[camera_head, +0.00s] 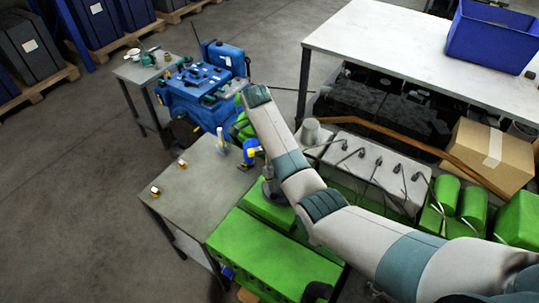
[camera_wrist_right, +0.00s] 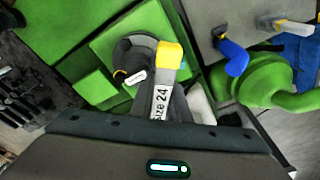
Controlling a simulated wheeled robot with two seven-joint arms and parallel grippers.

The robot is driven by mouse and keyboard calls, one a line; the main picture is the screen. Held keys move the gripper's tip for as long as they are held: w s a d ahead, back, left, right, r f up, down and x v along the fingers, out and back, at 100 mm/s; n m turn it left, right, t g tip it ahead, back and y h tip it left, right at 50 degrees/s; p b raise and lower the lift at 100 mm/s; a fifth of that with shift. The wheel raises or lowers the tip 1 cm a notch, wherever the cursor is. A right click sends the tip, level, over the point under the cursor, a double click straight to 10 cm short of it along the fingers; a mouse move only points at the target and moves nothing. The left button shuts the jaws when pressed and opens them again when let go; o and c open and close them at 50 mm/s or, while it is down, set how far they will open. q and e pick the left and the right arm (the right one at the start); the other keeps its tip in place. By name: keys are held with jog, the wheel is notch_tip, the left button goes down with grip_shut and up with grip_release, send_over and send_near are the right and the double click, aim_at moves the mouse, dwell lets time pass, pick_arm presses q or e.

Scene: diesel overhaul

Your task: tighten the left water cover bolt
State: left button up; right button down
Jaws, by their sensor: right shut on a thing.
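In the right wrist view my right gripper (camera_wrist_right: 178,118) is shut on a wrench with a yellow end (camera_wrist_right: 169,54) and a white "Size 24" label. The wrench stands out beyond the jaws. Its yellow end is beside a dark grey rounded fitting (camera_wrist_right: 122,50) on the green engine, which looks like the water cover and has a small white label. I cannot tell whether the wrench touches a bolt; no bolt is clear. In the head view the dark fitting (camera_head: 269,191) is partly behind my right arm. My left gripper is not in view.
A grey table (camera_head: 190,180) beside the green engine (camera_head: 270,262) holds small yellow-marked parts and a blue tool (camera_wrist_right: 234,58). A green curved pipe (camera_wrist_right: 268,84) is close to the right in the wrist view. A blue engine (camera_head: 200,92) stands beyond. Open floor lies left.

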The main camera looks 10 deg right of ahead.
jog(key=n+t, duration=0.1)
jog(key=n, duration=0.5)
jog(key=shift+n, duration=0.4)
jog(key=n, duration=0.3)
jog(key=n+y, duration=0.1)
jog(key=n, duration=0.3)
jog(key=shift+w+a+t, duration=0.1)
jog(key=shift+w+t, duration=0.05)
jog(key=shift+t, duration=0.15)
jog(key=n+y, duration=0.1)
jog(key=n, duration=0.4)
jog(key=shift+n, duration=0.4)
jog(key=n+y, duration=0.1)
jog(key=n, duration=0.4)
jog(key=shift+w+a+n, duration=0.1)
jog(key=shift+a+n, duration=0.05)
jog(key=shift+n, duration=0.25)
jog(key=shift+f, duration=0.1)
